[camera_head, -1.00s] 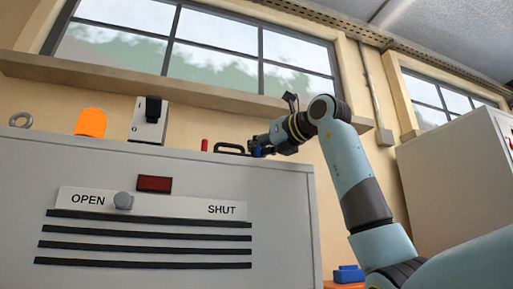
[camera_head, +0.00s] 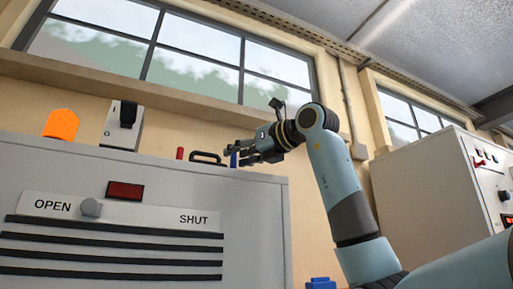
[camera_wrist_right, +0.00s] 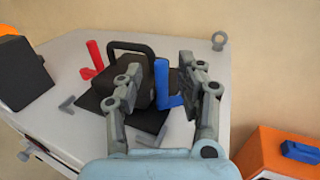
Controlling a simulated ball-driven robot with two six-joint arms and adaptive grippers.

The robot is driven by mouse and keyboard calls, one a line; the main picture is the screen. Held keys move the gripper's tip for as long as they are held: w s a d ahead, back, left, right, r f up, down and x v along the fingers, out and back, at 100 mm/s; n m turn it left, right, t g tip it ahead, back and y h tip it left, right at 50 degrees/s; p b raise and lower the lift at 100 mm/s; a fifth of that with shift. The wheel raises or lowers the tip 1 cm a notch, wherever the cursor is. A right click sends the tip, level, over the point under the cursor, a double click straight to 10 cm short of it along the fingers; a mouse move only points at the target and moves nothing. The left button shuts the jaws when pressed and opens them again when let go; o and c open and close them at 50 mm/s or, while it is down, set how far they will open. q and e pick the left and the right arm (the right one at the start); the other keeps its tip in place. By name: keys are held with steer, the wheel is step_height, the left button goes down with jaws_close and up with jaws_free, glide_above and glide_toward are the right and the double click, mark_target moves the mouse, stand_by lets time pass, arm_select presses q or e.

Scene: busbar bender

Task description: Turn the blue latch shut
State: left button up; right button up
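The blue latch (camera_head: 234,160) stands upright at the right end of the grey cabinet's top. In the right wrist view the blue latch (camera_wrist_right: 164,85) is L-shaped, with an upright post and a short foot lying to the right. My right gripper (camera_head: 240,153) is open around the post. A dark block with a black handle (camera_wrist_right: 130,50) is beside the latch. My left gripper is out of view.
A red lever (camera_wrist_right: 94,58) stands left of the handle. The cabinet front (camera_head: 255,225) has OPEN and SHUT labels, with a grey knob (camera_head: 91,207) near OPEN. An orange box (camera_wrist_right: 270,150) carrying a blue piece sits lower right. An eye ring (camera_wrist_right: 219,39) stands at the far corner.

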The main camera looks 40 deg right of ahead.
steer(key=s, duration=0.2)
steer(key=s+d, duration=0.1)
steer(key=s, duration=0.4)
steer(key=shift+s+d, duration=0.25)
steer(key=shift+d, duration=0.05)
steer(key=shift+s+a, duration=0.1)
steer(key=shift+s, duration=0.65)
